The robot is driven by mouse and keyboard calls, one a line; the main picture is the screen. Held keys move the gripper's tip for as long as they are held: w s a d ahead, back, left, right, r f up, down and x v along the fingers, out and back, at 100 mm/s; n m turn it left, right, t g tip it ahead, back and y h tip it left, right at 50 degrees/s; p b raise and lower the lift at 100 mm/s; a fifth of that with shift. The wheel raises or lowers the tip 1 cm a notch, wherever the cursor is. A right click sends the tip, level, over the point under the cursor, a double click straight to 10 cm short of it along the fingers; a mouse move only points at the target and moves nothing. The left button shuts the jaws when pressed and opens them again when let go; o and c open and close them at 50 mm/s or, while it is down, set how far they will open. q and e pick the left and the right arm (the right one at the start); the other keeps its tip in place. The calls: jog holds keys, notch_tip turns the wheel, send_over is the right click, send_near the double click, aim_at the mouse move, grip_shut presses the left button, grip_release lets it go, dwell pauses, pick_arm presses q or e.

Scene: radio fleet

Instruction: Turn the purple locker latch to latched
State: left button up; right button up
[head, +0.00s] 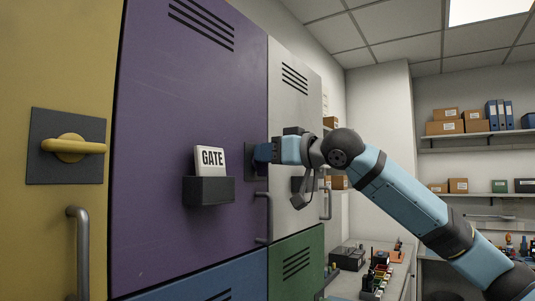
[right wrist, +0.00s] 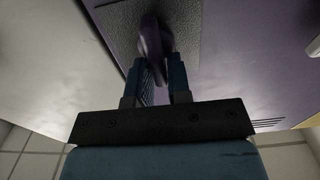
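The purple locker (head: 190,90) stands in the middle left of the head view, its door closed. Its latch plate (head: 249,165) is a dark strip at the door's right edge, mostly hidden behind my right gripper (head: 262,153). In the right wrist view, the purple latch handle (right wrist: 152,38) stands out from a grey plate (right wrist: 112,30). My right gripper's two blue fingers (right wrist: 163,75) lie close on either side of the handle and appear shut on it. The handle's angle on the door is hidden in the head view. My left gripper is not in view.
A GATE sign (head: 210,160) sits in a dark holder (head: 209,190) on the purple door. A grey pull handle (head: 264,217) is below the latch. A yellow locker (head: 60,210), a white locker (head: 290,105) and a green locker (head: 297,258) adjoin. Shelves and a counter stand at right.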

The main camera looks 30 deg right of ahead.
grip_shut()
